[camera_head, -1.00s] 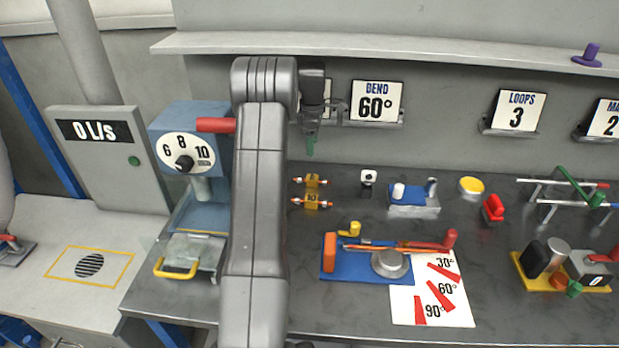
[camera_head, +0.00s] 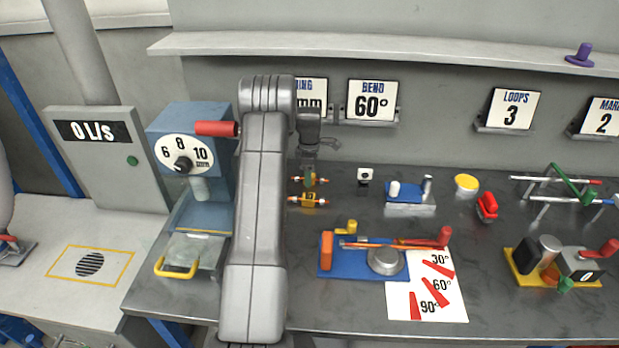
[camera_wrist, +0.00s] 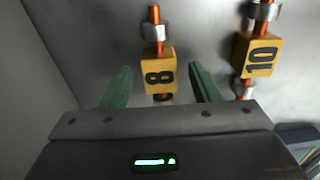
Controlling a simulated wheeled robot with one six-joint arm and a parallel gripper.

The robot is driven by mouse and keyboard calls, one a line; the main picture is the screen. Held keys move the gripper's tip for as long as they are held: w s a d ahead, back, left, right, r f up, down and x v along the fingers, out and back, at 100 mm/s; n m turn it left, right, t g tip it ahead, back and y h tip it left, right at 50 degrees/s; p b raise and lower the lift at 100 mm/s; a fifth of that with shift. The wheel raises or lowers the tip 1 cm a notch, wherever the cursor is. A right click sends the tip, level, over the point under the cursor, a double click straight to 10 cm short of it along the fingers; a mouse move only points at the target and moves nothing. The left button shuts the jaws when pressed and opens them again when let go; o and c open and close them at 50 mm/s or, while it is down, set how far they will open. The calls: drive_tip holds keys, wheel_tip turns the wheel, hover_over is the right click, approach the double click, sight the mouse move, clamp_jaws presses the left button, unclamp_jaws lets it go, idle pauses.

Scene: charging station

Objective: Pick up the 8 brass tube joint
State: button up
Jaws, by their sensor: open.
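The 8 brass tube joint (camera_wrist: 159,73) is a yellow block marked 8 with copper tube and silver collars. In the wrist view it lies between the two green fingers of my gripper (camera_wrist: 161,88), with a gap on each side. In the head view my gripper (camera_head: 309,174) is low over the joint (camera_head: 322,181), hiding much of it. The similar joint marked 10 (camera_wrist: 260,57) lies to the right in the wrist view and nearer the front in the head view (camera_head: 308,200).
A blue machine with a dial (camera_head: 192,152) stands left of my arm. A blue bending fixture (camera_head: 337,271) lies in front of the joints. A small black-and-white block (camera_head: 364,175) stands to their right. The wall with the 60° sign (camera_head: 371,100) is behind.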

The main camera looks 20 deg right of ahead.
drive_tip(key=shift+f, duration=0.45)
drive_tip(key=shift+c, duration=0.3)
drive_tip(key=c, duration=1)
drive_tip(key=shift+r, duration=0.1)
drive_tip(key=shift+c, duration=0.2)
